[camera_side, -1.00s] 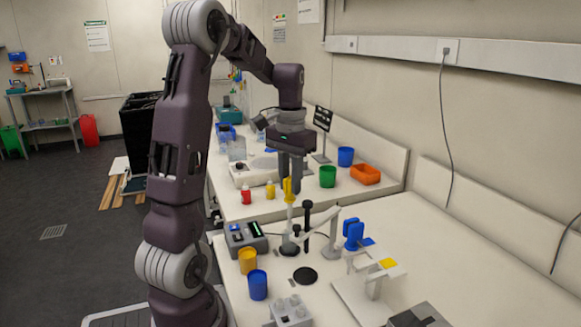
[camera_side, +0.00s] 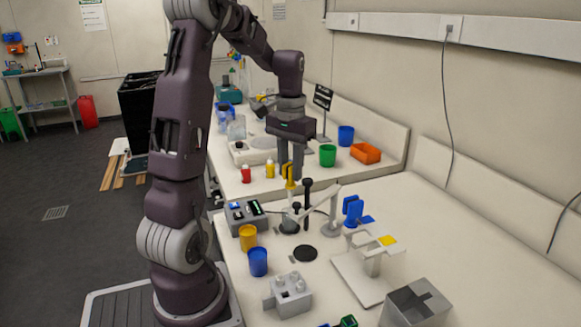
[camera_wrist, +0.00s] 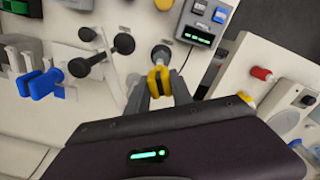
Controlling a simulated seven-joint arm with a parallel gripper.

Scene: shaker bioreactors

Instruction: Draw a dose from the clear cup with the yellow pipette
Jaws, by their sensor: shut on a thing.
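My gripper (camera_side: 291,170) is shut on the yellow pipette (camera_side: 289,173), which hangs upright with its yellow bulb between the fingers. The bulb also shows between the fingers in the wrist view (camera_wrist: 158,80). What looks like the clear cup (camera_side: 289,224) stands directly below, small and grey-looking on the bench. The pipette's pale lower stem reaches down to or into it; whether the tip is inside the cup I cannot tell. Any liquid level is too small to see.
Close by are black-knobbed posts (camera_side: 307,204), a grey device with a lit display (camera_side: 245,214), a yellow cup (camera_side: 247,237), a blue cup (camera_side: 257,262) and a white stand with a blue clamp (camera_side: 353,209). The bench at right is mostly clear.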

